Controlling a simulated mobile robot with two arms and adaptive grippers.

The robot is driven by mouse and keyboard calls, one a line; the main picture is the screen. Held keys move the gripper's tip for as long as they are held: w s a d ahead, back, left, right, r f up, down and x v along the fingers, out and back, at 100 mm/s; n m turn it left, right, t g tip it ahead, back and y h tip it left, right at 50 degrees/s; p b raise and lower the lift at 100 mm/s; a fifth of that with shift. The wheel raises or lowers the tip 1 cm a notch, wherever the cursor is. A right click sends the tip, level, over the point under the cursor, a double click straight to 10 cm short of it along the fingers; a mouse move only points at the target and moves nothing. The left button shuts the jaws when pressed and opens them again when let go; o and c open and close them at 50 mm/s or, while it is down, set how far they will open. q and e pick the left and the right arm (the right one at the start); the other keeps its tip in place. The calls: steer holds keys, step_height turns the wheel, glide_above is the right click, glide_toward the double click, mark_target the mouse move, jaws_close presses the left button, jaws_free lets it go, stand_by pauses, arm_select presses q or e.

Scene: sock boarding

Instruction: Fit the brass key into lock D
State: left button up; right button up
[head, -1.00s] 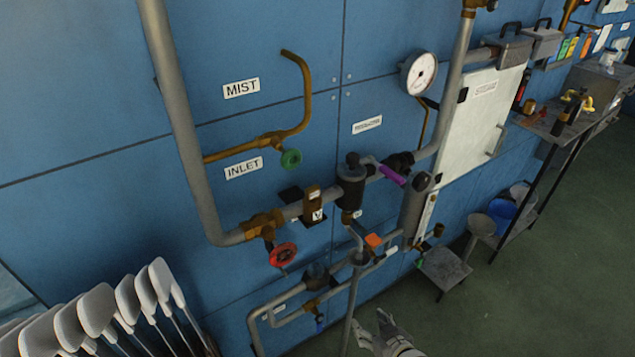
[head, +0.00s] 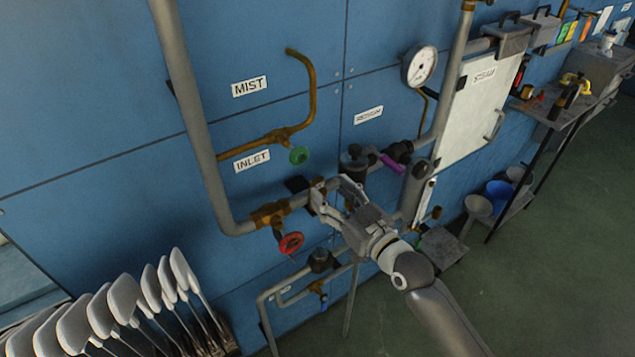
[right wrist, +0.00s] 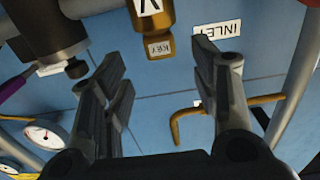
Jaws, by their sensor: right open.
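In the right wrist view a small brass-coloured piece marked KEY (right wrist: 159,48) shows at the end of a brass part with a white lettered label (right wrist: 150,7). My right gripper (right wrist: 160,62) is open, with one finger on either side of the KEY piece. I cannot tell whether either finger touches it. In the head view my right gripper (head: 331,188) is at the horizontal pipe, beside the brass fitting, and mostly covers the brass part. No lock marked D can be made out. My left gripper is not in view.
A red handwheel (head: 291,243) and a green one (head: 299,155) stick out left of my right gripper. A purple lever (head: 392,162) and a gauge (head: 420,66) are to the right. White paddles (head: 103,312) stand at lower left. The floor (head: 535,285) at right is open.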

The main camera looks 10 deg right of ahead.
mark_target(317, 178)
steer(key=x, duration=0.1)
steer(key=p+x, duration=0.1)
steer(key=x, duration=0.1)
steer(key=p+x, duration=0.1)
steer(key=x, duration=0.1)
steer(key=shift+w+a+r, duration=0.1)
steer(key=shift+r, duration=0.15)
steer(key=shift+w+a+f, duration=0.1)
steer(key=shift+w+a, duration=0.05)
steer(key=shift+w, duration=0.2)
steer(key=shift+c, duration=0.7)
steer(key=c, duration=1)
steer(key=shift+c, duration=0.2)
steer(key=shift+r, duration=0.2)
